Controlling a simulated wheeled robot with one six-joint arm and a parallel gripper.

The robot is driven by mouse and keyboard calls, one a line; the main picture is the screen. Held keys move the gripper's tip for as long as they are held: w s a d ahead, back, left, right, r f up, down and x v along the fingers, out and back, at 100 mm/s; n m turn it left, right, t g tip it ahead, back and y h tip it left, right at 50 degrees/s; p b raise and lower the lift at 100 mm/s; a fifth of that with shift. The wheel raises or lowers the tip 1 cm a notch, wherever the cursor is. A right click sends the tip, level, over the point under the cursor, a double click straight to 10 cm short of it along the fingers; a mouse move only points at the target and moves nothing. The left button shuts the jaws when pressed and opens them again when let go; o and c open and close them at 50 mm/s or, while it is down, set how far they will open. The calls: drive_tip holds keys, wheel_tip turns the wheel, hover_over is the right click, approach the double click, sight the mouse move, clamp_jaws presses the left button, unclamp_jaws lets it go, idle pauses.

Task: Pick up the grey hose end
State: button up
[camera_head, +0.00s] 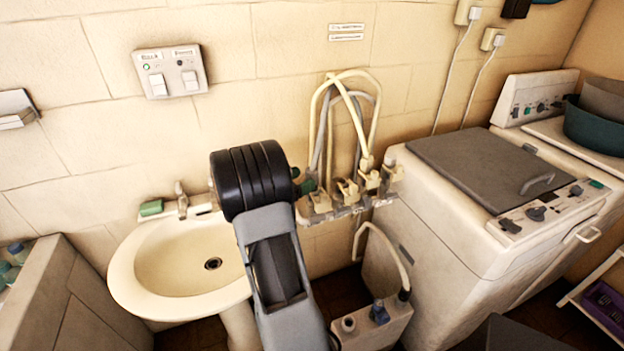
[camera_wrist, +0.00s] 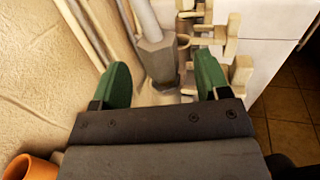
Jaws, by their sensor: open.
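The grey hose end (camera_wrist: 158,60) shows in the wrist view as a faceted grey fitting on a grey hose. My gripper (camera_wrist: 162,80) is open, with one green finger on each side of the fitting in the picture. Gaps show between the fitting and both fingers, and I cannot tell the depth exactly. In the head view a grey hose (camera_head: 319,135) hangs in the bundle against the wall. My arm hides most of the gripper there; a bit of green shows beside the arm, and the grey end itself is hard to make out.
Cream hoses (camera_head: 341,76) loop beside the grey one, above a row of cream taps (camera_head: 347,191). A washbasin (camera_head: 127,275) stands left and a washing machine (camera_head: 440,225) right. An orange round thing (camera_wrist: 38,165) is at the wrist view's lower left.

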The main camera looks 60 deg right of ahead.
sight(307, 176)
drive_tip(key=shift+p+x, duration=0.6)
drive_tip(key=shift+x, duration=1.65)
drive_tip(key=shift+f, duration=0.1)
drive_tip(key=shift+c, duration=0.2)
drive_tip(key=c, duration=1)
drive_tip(key=shift+c, duration=0.2)
